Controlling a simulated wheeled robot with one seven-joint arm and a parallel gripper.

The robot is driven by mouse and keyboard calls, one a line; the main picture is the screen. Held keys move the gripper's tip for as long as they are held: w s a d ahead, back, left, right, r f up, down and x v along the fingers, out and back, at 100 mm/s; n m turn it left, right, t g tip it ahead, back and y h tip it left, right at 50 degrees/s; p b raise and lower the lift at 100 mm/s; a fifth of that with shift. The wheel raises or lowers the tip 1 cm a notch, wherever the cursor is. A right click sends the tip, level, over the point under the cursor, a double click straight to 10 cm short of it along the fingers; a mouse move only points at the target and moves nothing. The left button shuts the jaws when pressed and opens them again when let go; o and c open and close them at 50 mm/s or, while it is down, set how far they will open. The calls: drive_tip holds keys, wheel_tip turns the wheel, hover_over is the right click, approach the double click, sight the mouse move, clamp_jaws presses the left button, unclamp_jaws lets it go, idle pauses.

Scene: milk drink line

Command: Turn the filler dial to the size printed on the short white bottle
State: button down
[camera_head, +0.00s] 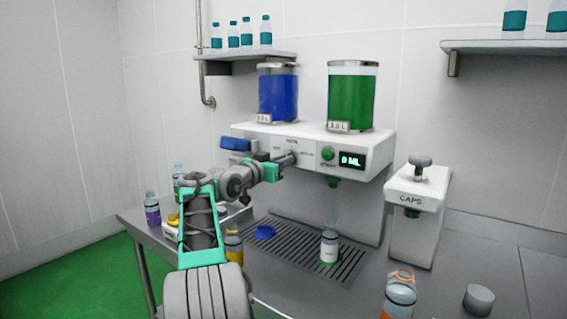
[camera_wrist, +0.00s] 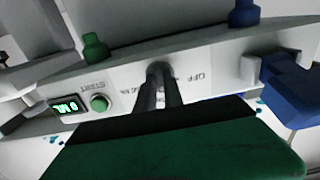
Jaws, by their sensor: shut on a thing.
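The filler (camera_head: 372,150) is a white machine, with a display (camera_head: 351,160) reading 0 ML. My gripper (camera_head: 290,158) reaches its front panel and is shut on the filler dial (camera_wrist: 158,70). The dial's pointing direction is hidden by the fingers. A short bottle with a white label (camera_head: 329,252) stands upright on the drip tray (camera_head: 300,262) under the nozzle. The print on its label is too small to read.
A green start button (camera_wrist: 98,103) sits beside the dial, and a blue lever (camera_wrist: 290,85) is on its other side. Blue (camera_head: 278,95) and green (camera_head: 352,100) tanks stand on top. A caps machine (camera_head: 412,205) and an orange bottle (camera_head: 399,296) are at right.

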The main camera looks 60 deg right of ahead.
drive_tip(key=c, duration=1.5)
unclamp_jaws()
drive_tip(key=shift+o, duration=0.2)
drive_tip(key=shift+a, duration=0.1)
drive_tip(key=w+a+b, duration=0.1)
drive_tip(key=a, duration=0.6)
drive_tip(key=shift+a+b, duration=0.3)
drive_tip(key=shift+w, duration=0.1)
